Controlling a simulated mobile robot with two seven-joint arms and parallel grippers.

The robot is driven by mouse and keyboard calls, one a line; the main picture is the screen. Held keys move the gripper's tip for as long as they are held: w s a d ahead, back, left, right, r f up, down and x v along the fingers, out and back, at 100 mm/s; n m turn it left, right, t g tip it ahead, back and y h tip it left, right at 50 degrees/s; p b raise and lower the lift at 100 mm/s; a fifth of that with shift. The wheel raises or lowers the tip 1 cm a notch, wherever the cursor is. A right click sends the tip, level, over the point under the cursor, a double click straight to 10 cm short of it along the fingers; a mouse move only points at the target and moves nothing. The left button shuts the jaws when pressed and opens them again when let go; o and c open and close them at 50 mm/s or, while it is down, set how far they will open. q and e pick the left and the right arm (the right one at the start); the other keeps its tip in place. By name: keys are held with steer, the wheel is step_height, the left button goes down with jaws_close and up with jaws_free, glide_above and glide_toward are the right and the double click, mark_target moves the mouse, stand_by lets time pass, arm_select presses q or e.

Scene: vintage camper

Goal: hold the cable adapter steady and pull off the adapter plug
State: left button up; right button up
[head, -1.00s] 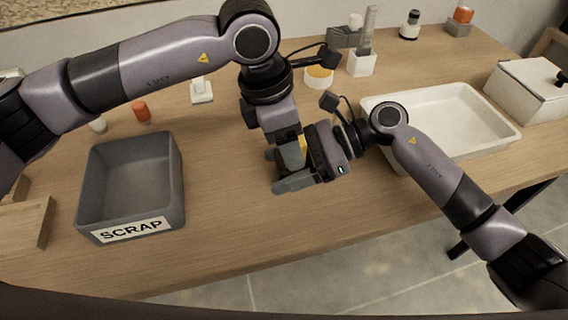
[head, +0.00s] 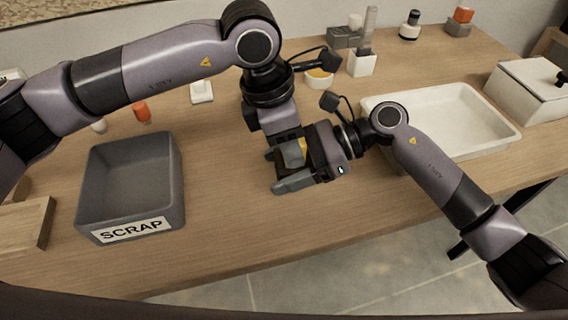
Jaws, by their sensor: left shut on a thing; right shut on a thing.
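My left gripper (head: 287,142) reaches down from above, and its fingertips are mostly hidden behind its own wrist and my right gripper. My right gripper (head: 284,171) comes in from the right, with its two grey fingers pointing left. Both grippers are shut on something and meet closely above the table. A small yellow part (head: 303,149) shows between them, beside a grey-teal piece. The cable adapter and its plug are largely hidden, and I cannot tell which one the yellow part belongs to or whether they are joined.
A grey SCRAP bin (head: 178,185) stands to the left on the wooden table (head: 235,225). A white tray (head: 500,127) and a lidded white box (head: 525,92) are at the right. The front middle of the table is clear.

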arm_select(q)
steer(key=shift+r, duration=0.2)
steer(key=shift+r, duration=1.35)
steer(key=shift+r, duration=0.1)
steer(key=shift+r, duration=1.85)
arm_select(e)
steer(key=o, duration=1.3)
